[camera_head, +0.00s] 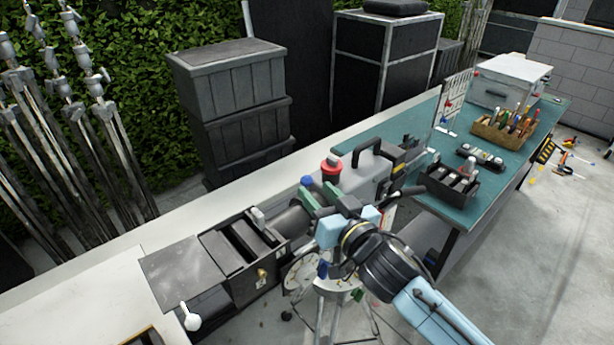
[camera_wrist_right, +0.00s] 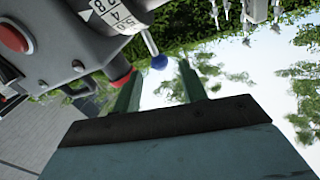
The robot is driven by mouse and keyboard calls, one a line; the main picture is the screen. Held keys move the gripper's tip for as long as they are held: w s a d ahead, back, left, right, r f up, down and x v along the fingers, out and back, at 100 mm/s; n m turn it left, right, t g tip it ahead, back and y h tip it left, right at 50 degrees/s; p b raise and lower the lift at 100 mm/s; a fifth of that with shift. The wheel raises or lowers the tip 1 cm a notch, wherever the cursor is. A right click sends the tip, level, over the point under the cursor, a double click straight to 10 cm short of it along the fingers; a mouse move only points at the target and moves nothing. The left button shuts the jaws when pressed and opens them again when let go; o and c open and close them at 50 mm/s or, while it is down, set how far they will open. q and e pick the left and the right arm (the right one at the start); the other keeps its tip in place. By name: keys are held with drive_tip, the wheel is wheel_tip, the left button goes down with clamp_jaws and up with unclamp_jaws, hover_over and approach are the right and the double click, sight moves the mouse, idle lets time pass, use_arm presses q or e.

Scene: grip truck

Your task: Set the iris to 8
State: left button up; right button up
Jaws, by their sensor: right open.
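The grey spotlight body (camera_head: 365,180) stands on a tripod in the middle of the head view, with a black carry handle and a large red knob (camera_head: 331,165) on top. A small blue ball (camera_head: 307,181) sits near its front end. In the right wrist view, a pale number scale (camera_wrist_right: 108,12) shows digits including 4 and 8, and a thin lever ends in the blue ball (camera_wrist_right: 157,62). My right gripper (camera_head: 308,206) is open beside the spotlight. Its two green fingers (camera_wrist_right: 162,78) appear on either side of the ball, apart from it; depth is unclear. My left gripper is not in view.
A black slotted box (camera_head: 245,255) with a white-tipped lever sits at the spotlight's front. A teal bench (camera_head: 495,185) holds a tool tray and white case at right. Stacked dark crates (camera_head: 235,105) and light stands (camera_head: 70,110) stand behind the pale wall ledge.

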sight(310, 184)
drive_tip(key=shift+p+x, duration=0.3)
drive_tip(key=shift+x, duration=2.25)
clamp_jaws()
